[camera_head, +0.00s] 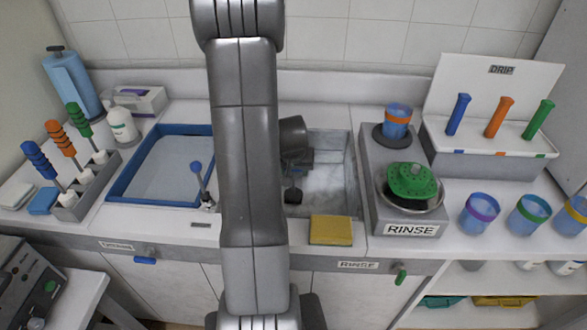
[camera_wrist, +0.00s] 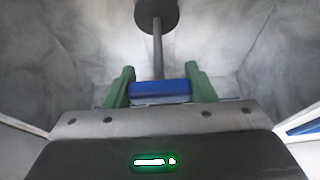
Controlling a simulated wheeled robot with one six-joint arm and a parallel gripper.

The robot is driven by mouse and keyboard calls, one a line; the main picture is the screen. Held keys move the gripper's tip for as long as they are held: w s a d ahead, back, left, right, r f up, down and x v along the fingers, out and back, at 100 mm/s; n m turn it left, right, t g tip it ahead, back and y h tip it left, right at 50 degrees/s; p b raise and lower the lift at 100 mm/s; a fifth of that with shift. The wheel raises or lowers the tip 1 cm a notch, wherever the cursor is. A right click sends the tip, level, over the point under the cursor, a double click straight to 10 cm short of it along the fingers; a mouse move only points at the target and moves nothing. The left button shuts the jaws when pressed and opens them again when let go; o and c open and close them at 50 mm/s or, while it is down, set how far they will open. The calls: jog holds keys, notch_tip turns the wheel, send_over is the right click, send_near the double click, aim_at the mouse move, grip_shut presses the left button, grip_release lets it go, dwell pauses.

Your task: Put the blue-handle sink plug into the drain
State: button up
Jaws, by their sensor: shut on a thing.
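My gripper (camera_wrist: 160,90) is shut on the blue handle of the sink plug (camera_wrist: 160,92). In the wrist view a thin dark stem runs from the handle to a round black stopper at the top edge. In the head view the gripper (camera_head: 296,160) is over the right-hand grey marbled basin (camera_head: 335,172), and the plug's dark stopper (camera_head: 293,196) hangs below it. I cannot tell whether the stopper touches the basin floor. No drain opening is visible in either view. My arm covers the left part of this basin.
A yellow sponge (camera_head: 331,230) lies at the front edge. A rinse stand (camera_head: 370,215) is on the right, and a brush rack (camera_head: 70,208) is far left.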

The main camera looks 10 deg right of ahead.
jog(key=shift+f+b, duration=0.5)
jog(key=shift+b, duration=0.05)
jog(key=o, duration=1.5)
jog(key=shift+r, duration=0.1)
jog(key=v, duration=1.3)
jog(key=shift+s+a+r, duration=0.1)
jog(key=shift+s+r, duration=0.1)
jog(key=shift+r, duration=0.1)
